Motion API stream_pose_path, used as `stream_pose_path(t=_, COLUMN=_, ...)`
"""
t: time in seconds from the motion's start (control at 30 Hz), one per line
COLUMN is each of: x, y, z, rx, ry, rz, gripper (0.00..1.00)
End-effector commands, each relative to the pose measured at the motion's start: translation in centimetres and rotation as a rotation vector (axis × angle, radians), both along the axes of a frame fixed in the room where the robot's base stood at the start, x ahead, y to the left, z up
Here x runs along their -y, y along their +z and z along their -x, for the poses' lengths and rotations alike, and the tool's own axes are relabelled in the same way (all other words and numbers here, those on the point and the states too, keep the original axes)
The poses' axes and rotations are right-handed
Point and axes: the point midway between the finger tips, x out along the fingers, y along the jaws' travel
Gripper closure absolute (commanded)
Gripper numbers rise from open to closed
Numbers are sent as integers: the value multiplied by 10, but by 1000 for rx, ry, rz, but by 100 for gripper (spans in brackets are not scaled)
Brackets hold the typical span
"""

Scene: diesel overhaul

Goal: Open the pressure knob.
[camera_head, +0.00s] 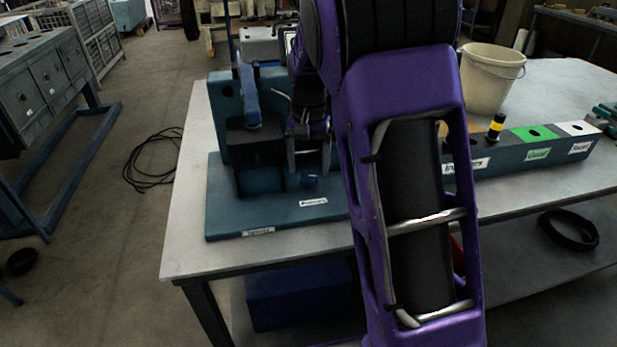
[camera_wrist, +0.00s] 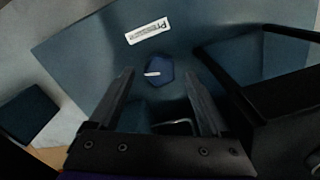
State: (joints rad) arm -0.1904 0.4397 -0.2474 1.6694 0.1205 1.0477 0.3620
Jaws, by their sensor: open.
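The pressure knob (camera_wrist: 157,71) is a small dark blue, many-sided knob with a white mark on its face. It sits on the blue base plate beside a white label that reads as "Pressure" (camera_wrist: 148,31). In the head view the knob (camera_head: 310,181) shows at the front of the blue test stand (camera_head: 222,210). My gripper (camera_wrist: 157,82) is open, with its two dark fingers on either side of the knob in the wrist view. Whether the fingers touch it cannot be told. In the head view my gripper (camera_head: 308,160) is just above and behind the knob, partly hidden.
The stand's blue upright with a lever (camera_head: 248,92) rises left of my gripper. A long rack (camera_head: 520,160) with labelled slots lies to the right, with a white bucket (camera_head: 490,78) behind it. The grey table (camera_head: 190,235) is bare along its left front.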

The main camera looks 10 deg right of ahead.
Motion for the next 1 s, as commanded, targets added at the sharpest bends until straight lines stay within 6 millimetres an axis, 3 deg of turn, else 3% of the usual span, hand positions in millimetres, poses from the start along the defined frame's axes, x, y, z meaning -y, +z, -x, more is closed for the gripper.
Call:
stream_pose_path(t=0.2, x=0, y=-24, z=0, rx=0, ry=0, rz=0, gripper=19)
stream_pose_path(t=0.57, x=0, y=-28, z=0, rx=0, ry=0, rz=-1, gripper=20)
stream_pose_path(t=1.0, x=0, y=-27, z=0, rx=1, ry=0, rz=0, gripper=100)
